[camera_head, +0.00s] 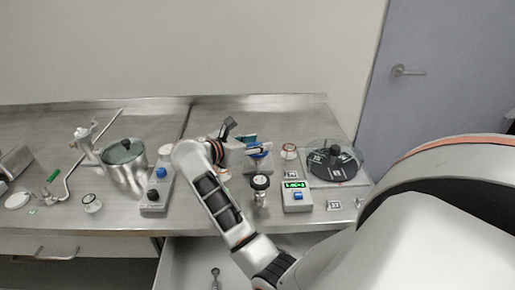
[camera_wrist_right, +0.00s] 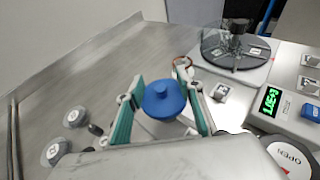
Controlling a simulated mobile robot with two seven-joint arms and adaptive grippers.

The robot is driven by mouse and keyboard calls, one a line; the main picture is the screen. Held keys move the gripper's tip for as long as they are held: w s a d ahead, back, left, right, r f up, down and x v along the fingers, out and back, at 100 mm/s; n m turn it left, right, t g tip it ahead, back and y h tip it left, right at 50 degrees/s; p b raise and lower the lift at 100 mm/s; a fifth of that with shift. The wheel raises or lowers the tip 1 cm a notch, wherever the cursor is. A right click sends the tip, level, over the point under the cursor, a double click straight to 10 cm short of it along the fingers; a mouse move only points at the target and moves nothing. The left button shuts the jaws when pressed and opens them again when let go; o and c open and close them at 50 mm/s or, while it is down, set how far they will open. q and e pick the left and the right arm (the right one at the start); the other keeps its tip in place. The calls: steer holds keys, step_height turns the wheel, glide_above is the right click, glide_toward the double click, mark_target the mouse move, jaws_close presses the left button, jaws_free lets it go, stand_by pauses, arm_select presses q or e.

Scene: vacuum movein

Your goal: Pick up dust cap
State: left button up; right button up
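The blue dust cap (camera_wrist_right: 163,101), round with a small raised knob, sits between the green-padded fingers of my right gripper (camera_wrist_right: 162,98) in the right wrist view. I cannot tell how far the cap is above the surface. My left gripper is not in view.
A gauge controller (camera_head: 297,196) with a green display stands near the front edge. A glass plate with a dark disc (camera_head: 334,163) is at the right. A metal pot (camera_head: 124,166) and a button box (camera_head: 157,190) stand left. The bench's back strip is clear; a drawer (camera_head: 190,265) is open below.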

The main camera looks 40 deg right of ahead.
mark_target(257, 143)
steer(key=shift+f, duration=0.25)
steer(key=c, duration=0.7)
steer(key=shift+a+f, duration=0.1)
steer(key=shift+c, duration=0.3)
step_height(257, 143, up, 10)
steer(key=shift+w+f, duration=0.1)
steer(key=shift+f, duration=0.15)
steer(key=shift+r+p, duration=0.9)
steer(key=shift+r, duration=1)
